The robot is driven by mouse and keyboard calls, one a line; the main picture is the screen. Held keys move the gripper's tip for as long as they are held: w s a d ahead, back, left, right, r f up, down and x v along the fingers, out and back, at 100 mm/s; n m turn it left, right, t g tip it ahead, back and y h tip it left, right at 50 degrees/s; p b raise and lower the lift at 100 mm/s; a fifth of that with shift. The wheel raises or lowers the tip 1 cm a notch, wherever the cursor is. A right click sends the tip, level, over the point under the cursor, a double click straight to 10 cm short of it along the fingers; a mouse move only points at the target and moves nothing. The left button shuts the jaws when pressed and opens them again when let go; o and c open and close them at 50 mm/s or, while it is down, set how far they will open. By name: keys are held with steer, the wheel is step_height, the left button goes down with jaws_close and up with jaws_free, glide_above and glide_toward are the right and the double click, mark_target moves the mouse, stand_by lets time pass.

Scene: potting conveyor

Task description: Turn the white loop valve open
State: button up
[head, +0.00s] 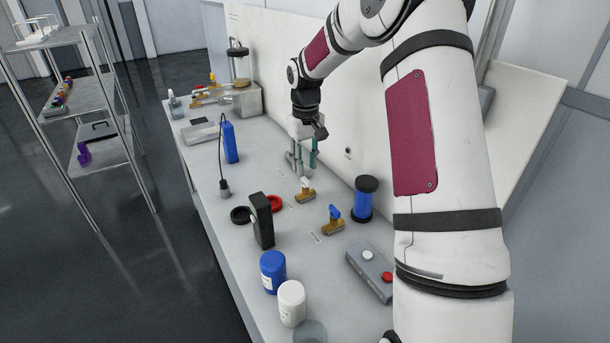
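The white loop valve (305,190) stands on the bench near the middle of the head view, a brass body with a small white handle on top. A similar brass valve with a blue handle (334,213) stands to its lower right. My gripper (312,130) points down above and behind the white valve, apart from it in the picture. Its fingers are small, dark and partly overlapped by upright grey-green parts, so whether it is open or shut cannot be made out. It shows no held object.
A blue cylinder with black ends (365,200) and a grey button box (370,271) stand to the right. A black box (262,221), blue jar (273,271) and white jar (292,302) stand nearer. A white panel (275,65) rises behind the bench.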

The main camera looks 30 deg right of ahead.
mark_target(306, 179)
steer(key=shift+f, duration=2.15)
jaws_close()
